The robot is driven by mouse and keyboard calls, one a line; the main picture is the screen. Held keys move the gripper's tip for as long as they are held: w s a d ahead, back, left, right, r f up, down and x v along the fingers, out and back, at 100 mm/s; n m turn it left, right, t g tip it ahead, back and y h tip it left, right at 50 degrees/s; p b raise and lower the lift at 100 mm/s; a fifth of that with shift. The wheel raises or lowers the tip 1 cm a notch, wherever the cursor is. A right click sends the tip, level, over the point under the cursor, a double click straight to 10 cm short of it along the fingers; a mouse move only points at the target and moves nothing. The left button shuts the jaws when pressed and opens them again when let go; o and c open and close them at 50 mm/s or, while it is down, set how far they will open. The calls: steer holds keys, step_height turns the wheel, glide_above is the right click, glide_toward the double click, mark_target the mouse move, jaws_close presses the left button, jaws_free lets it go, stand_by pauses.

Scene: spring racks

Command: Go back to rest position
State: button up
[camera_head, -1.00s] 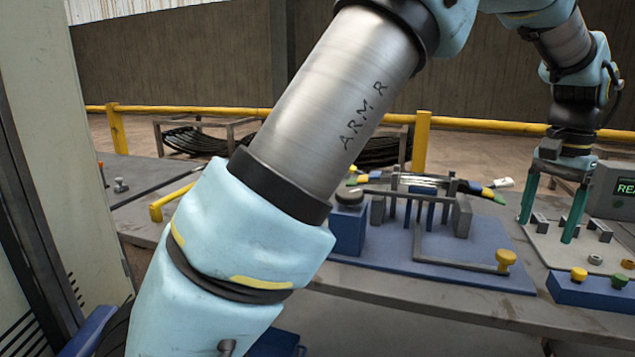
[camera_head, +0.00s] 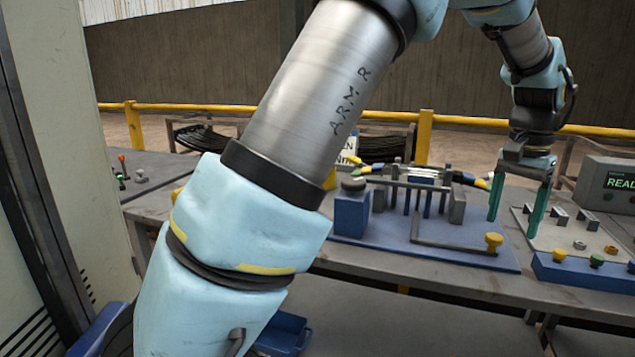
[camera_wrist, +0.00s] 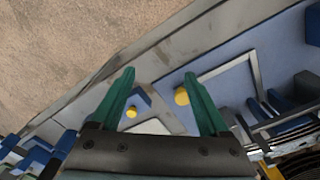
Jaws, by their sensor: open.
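My gripper (camera_head: 514,222) is open with nothing between its two green fingers. In the head view it hangs fingers down at the right, in front of or above the gap between the blue fixture plate (camera_head: 405,252) and the pale button panel (camera_head: 556,236). It appears clear of both, though its exact height is hard to judge. In the wrist view the open fingers (camera_wrist: 159,75) point toward the bench edge and bare floor, with yellow knobs (camera_wrist: 182,97) showing beyond and between them. My arm's upper links cross the head view's middle and hide part of the bench.
A display box (camera_head: 612,185) reading "READ…" stands behind the panel. The fixture carries a rack of rods (camera_head: 420,180) and a blue block with a dark knob (camera_head: 351,210). A yellow rail (camera_head: 470,122) runs behind. A pale cabinet (camera_head: 60,120) stands close at left.

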steer(key=w+a+f+n, duration=0.2)
steer(key=w+a+n, duration=0.15)
steer(key=a, duration=0.85)
steer(key=w+a+f+n, duration=0.2)
steer(key=w+a, duration=0.2)
steer(key=a, duration=0.8)
steer(key=s+a+f+n, duration=0.2)
steer(key=s+a, duration=0.1)
steer(key=a, duration=0.6)
steer(key=s+a+f+n+t, duration=0.1)
steer(key=s+a+f+n, duration=0.1)
steer(key=a, duration=0.8)
steer(key=shift+s+a+f+n+t+p, duration=0.25)
steer(key=shift+s+n, duration=0.3)
steer(key=shift+s, duration=0.55)
